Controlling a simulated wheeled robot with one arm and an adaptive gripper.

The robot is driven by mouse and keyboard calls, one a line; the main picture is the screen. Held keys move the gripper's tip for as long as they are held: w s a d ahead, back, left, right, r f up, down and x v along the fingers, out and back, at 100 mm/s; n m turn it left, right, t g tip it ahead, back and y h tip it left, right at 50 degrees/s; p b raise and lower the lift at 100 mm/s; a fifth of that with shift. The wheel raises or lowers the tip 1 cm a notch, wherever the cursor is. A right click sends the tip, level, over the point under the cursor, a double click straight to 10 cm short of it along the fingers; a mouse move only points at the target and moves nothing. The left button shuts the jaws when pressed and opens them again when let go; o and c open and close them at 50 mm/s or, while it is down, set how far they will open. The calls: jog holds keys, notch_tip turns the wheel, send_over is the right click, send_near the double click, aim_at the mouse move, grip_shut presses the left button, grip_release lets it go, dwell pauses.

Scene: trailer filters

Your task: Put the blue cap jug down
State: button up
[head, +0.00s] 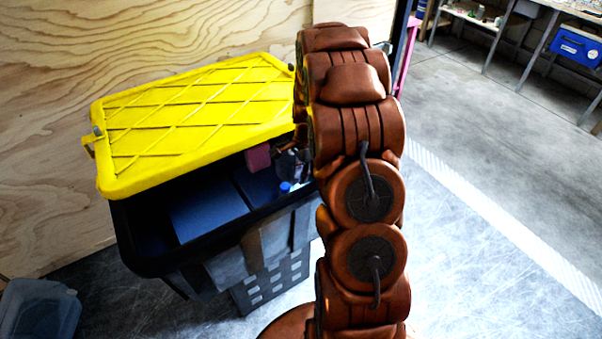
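A small blue cap (285,187) shows just left of my arm, over the right end of the black crate. It appears to belong to the blue cap jug, whose body is mostly hidden behind my arm and the crate's rim. Dark parts of what looks like my gripper (291,163) show right above the cap, close to it. The fingers are too small and too covered by my arm to tell whether they are open or shut, or whether they touch the jug.
A black crate (160,262) stands by a plywood wall (60,150), with a yellow lid (190,115) over its back part. Blue-grey panels (205,208) and a pink block (258,157) show inside. A clear bin (38,308) sits lower left. Open floor (480,230) lies right.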

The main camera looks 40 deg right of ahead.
jog(key=shift+o, duration=1.4)
notch_tip(320, 180, up, 12)
jog(key=d+b, duration=0.2)
jog(key=s+a+r+n+g, duration=0.1)
jog(key=s+a+r+n, duration=0.2)
jog(key=s+a+n, duration=0.35)
jog(key=s+a+r+n, duration=0.3)
jog(key=s+a, duration=0.4)
jog(key=a, duration=0.4)
jog(key=s+a+n, duration=0.4)
jog(key=s, duration=0.4)
jog(key=s+a+n+h, duration=0.1)
jog(key=s+a+n, duration=0.3)
jog(key=s, duration=0.4)
jog(key=shift+s+f+n+g, duration=0.35)
jog(key=shift+s+n+g, duration=0.05)
jog(key=shift+n, duration=0.35)
jog(key=shift+r+p, duration=0.1)
jog(key=shift+p, duration=0.2)
